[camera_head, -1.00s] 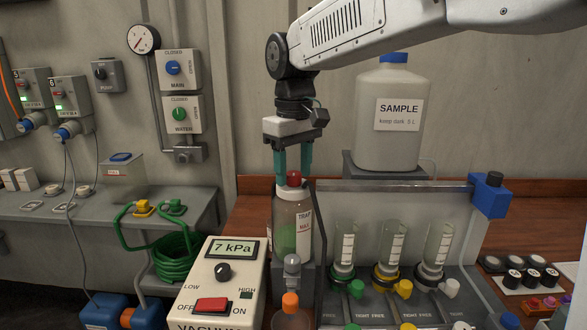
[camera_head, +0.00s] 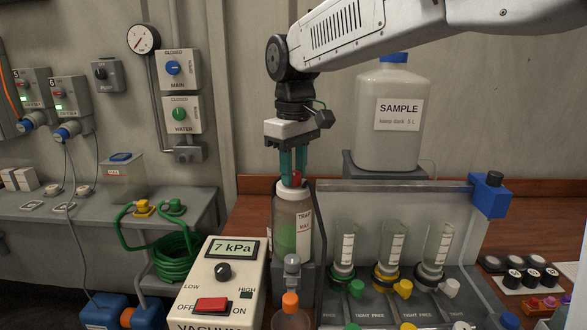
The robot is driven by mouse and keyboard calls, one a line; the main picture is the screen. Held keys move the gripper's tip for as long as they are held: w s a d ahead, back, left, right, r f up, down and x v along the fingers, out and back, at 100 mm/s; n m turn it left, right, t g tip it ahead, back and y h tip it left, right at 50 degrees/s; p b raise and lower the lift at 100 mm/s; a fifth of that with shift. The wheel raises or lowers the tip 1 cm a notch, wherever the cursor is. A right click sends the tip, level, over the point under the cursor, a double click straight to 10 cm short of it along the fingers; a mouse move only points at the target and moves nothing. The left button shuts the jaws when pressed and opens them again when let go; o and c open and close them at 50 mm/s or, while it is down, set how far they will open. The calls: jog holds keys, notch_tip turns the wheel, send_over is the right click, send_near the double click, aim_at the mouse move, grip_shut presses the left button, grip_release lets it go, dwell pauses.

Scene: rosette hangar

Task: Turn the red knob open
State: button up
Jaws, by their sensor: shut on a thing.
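The red knob (camera_head: 296,177) sits on top of the white-capped trap bottle (camera_head: 291,222), which stands upright in front of the back wall. My gripper (camera_head: 293,174) comes down on it from above. Its two teal fingers are shut on the red knob, one on each side, and partly cover it. Which way the knob is turned cannot be told.
The vacuum box (camera_head: 216,285) reads 7 kPa in front, to the left of the bottle. A rack of clear funnels (camera_head: 391,245) stands to the right. The sample jug (camera_head: 391,120) is behind, on a grey shelf. A dark hose runs close along the bottle's right side.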

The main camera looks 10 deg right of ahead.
aim_at(294, 173)
jog(key=n, duration=0.8)
jog(key=shift+n, duration=0.4)
jog(key=n, duration=0.3)
jog(key=shift+n, duration=2.3)
jog(key=o, duration=1)
jog(key=shift+c, duration=0.2)
jog(key=shift+r, duration=0.15)
notch_tip(294, 173, up, 8)
jog(key=shift+f, duration=0.2)
